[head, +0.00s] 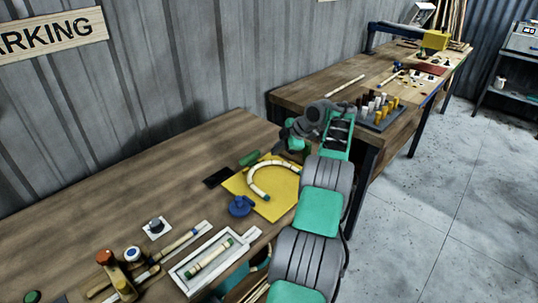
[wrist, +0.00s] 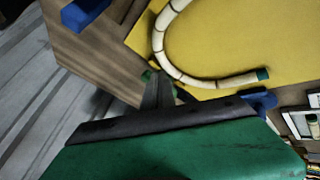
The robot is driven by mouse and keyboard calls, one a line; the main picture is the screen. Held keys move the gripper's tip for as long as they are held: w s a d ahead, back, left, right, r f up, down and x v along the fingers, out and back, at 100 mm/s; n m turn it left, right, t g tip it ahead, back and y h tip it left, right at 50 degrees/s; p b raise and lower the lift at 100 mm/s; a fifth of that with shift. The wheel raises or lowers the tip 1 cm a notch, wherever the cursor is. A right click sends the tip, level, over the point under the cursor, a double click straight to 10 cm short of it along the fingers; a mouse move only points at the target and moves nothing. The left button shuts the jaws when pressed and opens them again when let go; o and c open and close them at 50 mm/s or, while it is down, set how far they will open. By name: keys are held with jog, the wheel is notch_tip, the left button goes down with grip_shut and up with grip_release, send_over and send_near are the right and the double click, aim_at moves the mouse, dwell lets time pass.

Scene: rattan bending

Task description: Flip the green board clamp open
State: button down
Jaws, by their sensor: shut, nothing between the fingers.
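The green board clamp (head: 250,158) sits at the back left edge of the yellow board (head: 236,186) in the head view. It looks low and flat there, and I cannot tell how its lever stands. My gripper (head: 285,133) is to the right of the clamp, above the board's back corner. In the wrist view my dark fingertips (wrist: 160,88) are together and empty, close to the board's edge. A small green patch (wrist: 146,76) beside them looks like part of the clamp. The rest of it is hidden, and contact cannot be told.
A curved rattan piece (head: 257,181) with a green end lies on the board. A blue clamp (head: 240,206) stands at the board's front left. A white tray (head: 190,283) and hand tools (head: 118,277) lie nearer. Free tabletop (head: 150,178) lies to the left.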

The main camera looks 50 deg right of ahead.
jog(key=s+r+p, duration=0.1)
jog(key=s+d+r+p, duration=0.1)
jog(key=r+p, duration=0.1)
jog(key=s+d+r+p, duration=0.1)
jog(key=shift+d+r+p, duration=0.2)
jog(key=shift+r+p, duration=0.05)
jog(key=shift+p, duration=0.05)
jog(key=shift+f, duration=0.1)
